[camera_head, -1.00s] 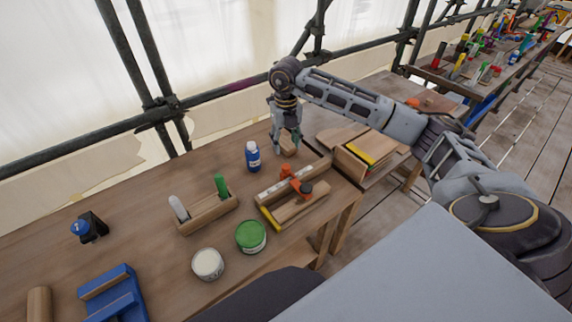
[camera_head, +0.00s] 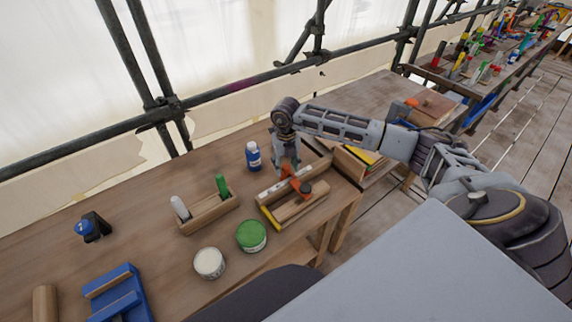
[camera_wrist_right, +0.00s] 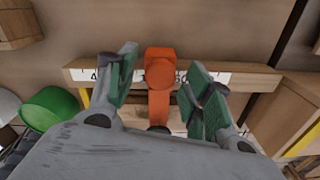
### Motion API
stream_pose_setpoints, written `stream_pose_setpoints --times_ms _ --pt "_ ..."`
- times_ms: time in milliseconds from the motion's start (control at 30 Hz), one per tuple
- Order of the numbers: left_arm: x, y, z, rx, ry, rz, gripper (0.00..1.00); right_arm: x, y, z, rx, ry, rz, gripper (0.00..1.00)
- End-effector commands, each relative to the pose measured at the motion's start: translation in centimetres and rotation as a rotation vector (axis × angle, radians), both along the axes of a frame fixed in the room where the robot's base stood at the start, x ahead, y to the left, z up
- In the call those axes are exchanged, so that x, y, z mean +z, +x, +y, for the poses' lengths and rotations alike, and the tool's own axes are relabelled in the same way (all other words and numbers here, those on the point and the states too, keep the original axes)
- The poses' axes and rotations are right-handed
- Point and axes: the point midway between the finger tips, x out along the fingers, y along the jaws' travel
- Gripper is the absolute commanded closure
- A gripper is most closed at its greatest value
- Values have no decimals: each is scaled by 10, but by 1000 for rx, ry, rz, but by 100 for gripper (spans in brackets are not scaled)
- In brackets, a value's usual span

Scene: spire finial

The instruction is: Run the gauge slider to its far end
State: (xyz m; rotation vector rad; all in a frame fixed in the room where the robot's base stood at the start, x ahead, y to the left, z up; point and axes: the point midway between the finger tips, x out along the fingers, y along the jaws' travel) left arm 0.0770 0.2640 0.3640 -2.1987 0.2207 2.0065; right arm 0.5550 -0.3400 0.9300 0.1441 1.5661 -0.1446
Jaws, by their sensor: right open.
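The orange gauge slider (camera_head: 303,187) sits on a wooden gauge rail (camera_head: 267,190) with a white marked scale, near the front right of the bench. It also shows in the right wrist view (camera_wrist_right: 159,85), upright in front of the scale strip (camera_wrist_right: 235,77). My right gripper (camera_head: 286,167) is open above the rail. In the right wrist view its green-padded fingers (camera_wrist_right: 162,70) stand one on each side of the slider, with gaps visible. The slider's lower part is partly hidden by the gripper body. My left gripper is not in view.
A wooden holder (camera_head: 208,212) with white and green pieces, a green tin (camera_head: 251,236) and a white tin (camera_head: 209,263) stand to the left. A wooden box (camera_head: 352,164) is at the right.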

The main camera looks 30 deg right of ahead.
Motion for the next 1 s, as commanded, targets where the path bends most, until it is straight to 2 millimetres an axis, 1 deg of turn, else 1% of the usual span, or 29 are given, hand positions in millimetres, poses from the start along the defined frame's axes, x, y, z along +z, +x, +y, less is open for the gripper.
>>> stream_pose_setpoints --times_ms 267,300,600,700,867,1000 --pt "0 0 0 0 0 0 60 -1 0 0 0 0 0 49" --pt "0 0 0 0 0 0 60 -1 0 0 0 0 0 51" --pt "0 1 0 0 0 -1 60 -1 0 0 0 0 0 89" --pt "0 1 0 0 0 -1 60 -1 0 0 0 0 0 100" --pt "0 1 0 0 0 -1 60 -1 0 0 0 0 0 100" --pt "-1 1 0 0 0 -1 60 -1 0 -4 -1 0 0 100"
